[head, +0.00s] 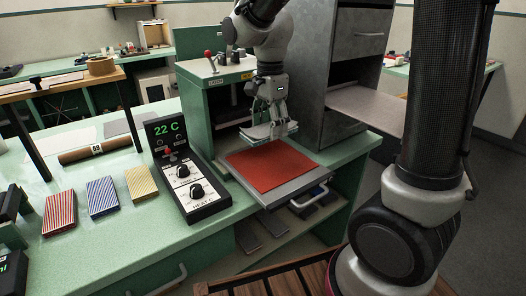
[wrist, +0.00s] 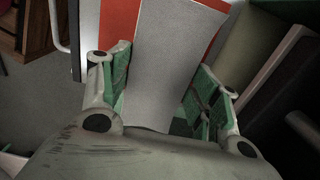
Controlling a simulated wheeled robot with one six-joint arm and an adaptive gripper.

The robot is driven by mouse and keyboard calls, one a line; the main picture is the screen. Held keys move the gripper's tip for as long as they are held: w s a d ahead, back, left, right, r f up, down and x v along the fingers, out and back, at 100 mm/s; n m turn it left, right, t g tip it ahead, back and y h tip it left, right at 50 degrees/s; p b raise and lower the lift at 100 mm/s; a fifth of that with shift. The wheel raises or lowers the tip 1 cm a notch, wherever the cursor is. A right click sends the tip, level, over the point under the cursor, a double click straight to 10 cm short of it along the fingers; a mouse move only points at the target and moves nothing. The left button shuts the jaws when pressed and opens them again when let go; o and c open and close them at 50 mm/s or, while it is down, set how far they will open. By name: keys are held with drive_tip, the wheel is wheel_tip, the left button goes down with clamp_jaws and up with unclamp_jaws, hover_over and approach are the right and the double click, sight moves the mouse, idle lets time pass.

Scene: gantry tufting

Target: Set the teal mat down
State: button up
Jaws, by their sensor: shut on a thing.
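My gripper (head: 270,118) hangs over the back part of an orange-red mat (head: 272,168). It is shut on a flat piece (head: 262,132) that looks pale grey-green in the head view. In the wrist view the flat piece (wrist: 172,70) shows a grey face between the green-padded fingers of my gripper (wrist: 166,64). This is probably the teal mat, but its colour is unclear. The orange-red mat also shows behind it in the wrist view (wrist: 118,18). I cannot tell whether the held piece touches the orange-red mat. The orange-red mat lies on a grey tray (head: 283,199).
The tray juts out of a green press (head: 206,97). A control box (head: 187,170) reading 22 C stands left of it. Striped blocks in red (head: 60,213), blue (head: 102,196) and yellow (head: 141,182) lie farther left. The green bench's front is clear.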

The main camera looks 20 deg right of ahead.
sight(269, 159)
wheel_tip(269, 159, down, 8)
drive_tip(key=shift+f, duration=0.1)
drive_tip(key=shift+f, duration=0.1)
idle(0.3)
drive_tip(key=o, duration=1)
wheel_tip(269, 159, up, 12)
drive_tip(key=shift+r, duration=0.2)
drive_tip(key=s+d+r+n+t, duration=0.2)
drive_tip(key=s+d+n, duration=0.5)
drive_tip(key=s, duration=0.2)
drive_tip(key=s+d+r+n+t, duration=0.1)
drive_tip(key=s+d+n+t, duration=0.1)
drive_tip(key=s+d+n, duration=0.5)
drive_tip(key=s+d, duration=0.1)
drive_tip(key=s, duration=0.2)
drive_tip(key=shift+r, duration=0.35)
